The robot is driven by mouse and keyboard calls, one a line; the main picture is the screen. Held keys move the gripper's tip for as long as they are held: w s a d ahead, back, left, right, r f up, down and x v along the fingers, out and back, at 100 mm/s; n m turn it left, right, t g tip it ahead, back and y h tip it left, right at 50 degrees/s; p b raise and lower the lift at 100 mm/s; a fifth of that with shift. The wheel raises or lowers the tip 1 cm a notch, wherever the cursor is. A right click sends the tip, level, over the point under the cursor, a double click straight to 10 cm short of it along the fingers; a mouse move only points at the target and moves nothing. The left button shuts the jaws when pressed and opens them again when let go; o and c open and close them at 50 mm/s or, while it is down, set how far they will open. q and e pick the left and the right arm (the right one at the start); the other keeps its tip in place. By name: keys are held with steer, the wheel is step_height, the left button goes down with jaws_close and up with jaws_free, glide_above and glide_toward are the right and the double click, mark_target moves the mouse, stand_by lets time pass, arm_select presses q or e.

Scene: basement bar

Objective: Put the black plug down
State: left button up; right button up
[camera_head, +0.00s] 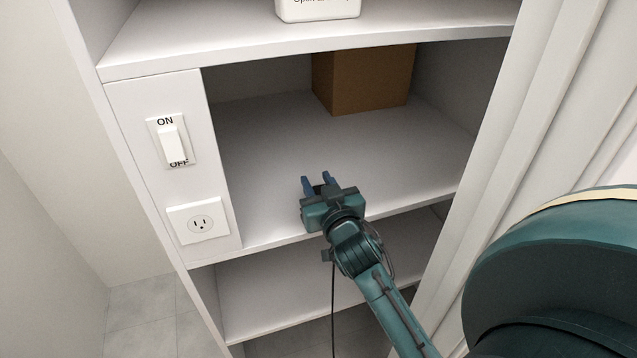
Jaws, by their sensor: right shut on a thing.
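My right gripper (318,183) reaches in from the lower right, over the front part of the middle shelf (265,150). Its blue fingers point into the shelf and are shut on the black plug (319,189), which shows only as a small dark shape between them. A thin black cord (333,300) hangs down below the gripper past the lower shelf. I cannot tell whether the plug touches the shelf. My left gripper is not in view.
A brown box (362,78) stands at the back of the middle shelf. A white panel on the left carries an ON/OFF switch (172,143) and an outlet (198,222) with nothing plugged in. A white object (317,8) sits on the upper shelf. The middle shelf's left part is clear.

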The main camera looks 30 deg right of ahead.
steer(key=shift+f, duration=0.4)
steer(key=o, duration=1)
steer(key=shift+o, duration=0.2)
steer(key=shift+r, duration=0.15)
